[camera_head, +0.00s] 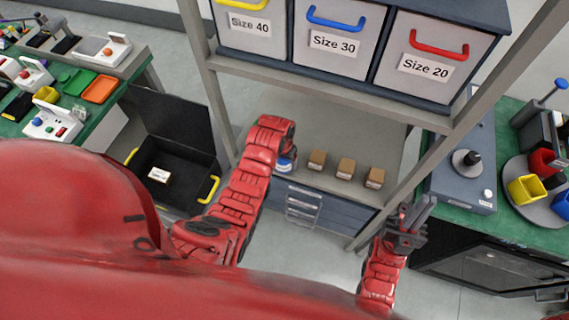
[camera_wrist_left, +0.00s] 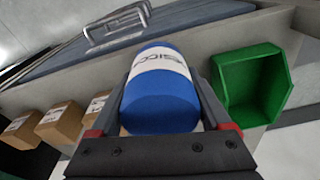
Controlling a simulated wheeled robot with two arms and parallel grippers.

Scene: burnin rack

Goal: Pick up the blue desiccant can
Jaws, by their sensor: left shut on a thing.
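The blue desiccant can (camera_wrist_left: 160,98), with a white label band, sits between the two fingers of my left gripper (camera_wrist_left: 163,80) in the left wrist view. The fingers are shut on its sides. In the head view the can (camera_head: 286,163) shows only partly at the end of my left arm, above the lower shelf's front edge. I cannot tell whether it touches the shelf. My left gripper's fingers are hidden there by the arm. My right gripper (camera_head: 414,212) is empty, its fingers apart, in front of the rack's right post.
Small brown boxes (camera_head: 346,168) stand on the lower shelf (camera_head: 330,120) right of the can. A green bin (camera_wrist_left: 252,84) is close beside the left gripper. Size-labelled bins (camera_head: 332,40) fill the shelf above. An open black case (camera_head: 180,165) lies to the left.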

